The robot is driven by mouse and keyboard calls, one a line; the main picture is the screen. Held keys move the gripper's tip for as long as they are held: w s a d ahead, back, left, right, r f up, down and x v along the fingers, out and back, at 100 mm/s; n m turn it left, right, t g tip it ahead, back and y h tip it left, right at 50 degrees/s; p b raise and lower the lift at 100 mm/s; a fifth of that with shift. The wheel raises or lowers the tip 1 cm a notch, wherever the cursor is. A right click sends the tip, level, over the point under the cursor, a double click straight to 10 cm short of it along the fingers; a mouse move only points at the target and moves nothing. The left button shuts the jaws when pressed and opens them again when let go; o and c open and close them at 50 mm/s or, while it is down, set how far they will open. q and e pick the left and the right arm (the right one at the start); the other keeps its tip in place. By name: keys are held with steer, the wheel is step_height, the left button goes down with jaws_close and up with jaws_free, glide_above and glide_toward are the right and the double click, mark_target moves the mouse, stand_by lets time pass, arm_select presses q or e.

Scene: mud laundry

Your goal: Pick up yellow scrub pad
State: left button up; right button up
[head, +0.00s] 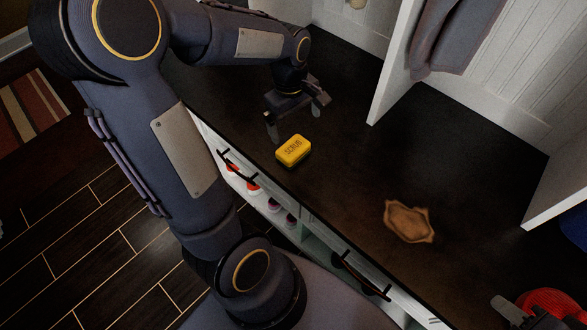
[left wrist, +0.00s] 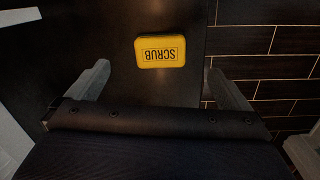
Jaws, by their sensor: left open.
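The yellow scrub pad (head: 293,150) lies flat on the dark bench top, near its front edge, with "SCRUB" printed on its upper face. My left gripper (head: 297,116) is open and empty, just beyond the pad in the head view and above the bench. In the left wrist view the pad (left wrist: 160,52) shows whole, ahead of the gap between the two spread fingers (left wrist: 157,78), and neither finger touches it. What seems to be a grey finger of my right gripper (head: 508,308) shows at the lower right of the head view; the rest is cut off.
A brown, wavy-edged flat item (head: 409,221) lies on the bench to the right. A red round thing (head: 550,306) is at the lower right corner. A white upright divider (head: 393,75) stands behind the pad. Shoes (head: 254,187) sit in cubbies below. Bench around the pad is clear.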

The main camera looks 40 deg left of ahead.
arm_select(q)
steer(key=n+b, duration=0.2)
steer(key=b, duration=0.1)
glide_above(293, 147)
steer(key=shift+g+y, duration=0.3)
steer(key=shift+g, duration=0.1)
steer(key=f, duration=0.8)
steer(key=shift+w+d+f, duration=0.1)
steer(key=shift+w, duration=0.15)
steer(key=f+b, duration=0.1)
steer(key=f, duration=0.1)
steer(key=f+b, duration=0.2)
steer(key=f, duration=0.1)
steer(key=shift+s+f, duration=0.2)
steer(key=shift+f, duration=0.1)
arm_select(e)
step_height(293, 147, down, 8)
steer(key=shift+r, duration=0.2)
arm_select(q)
steer(key=c, duration=0.8)
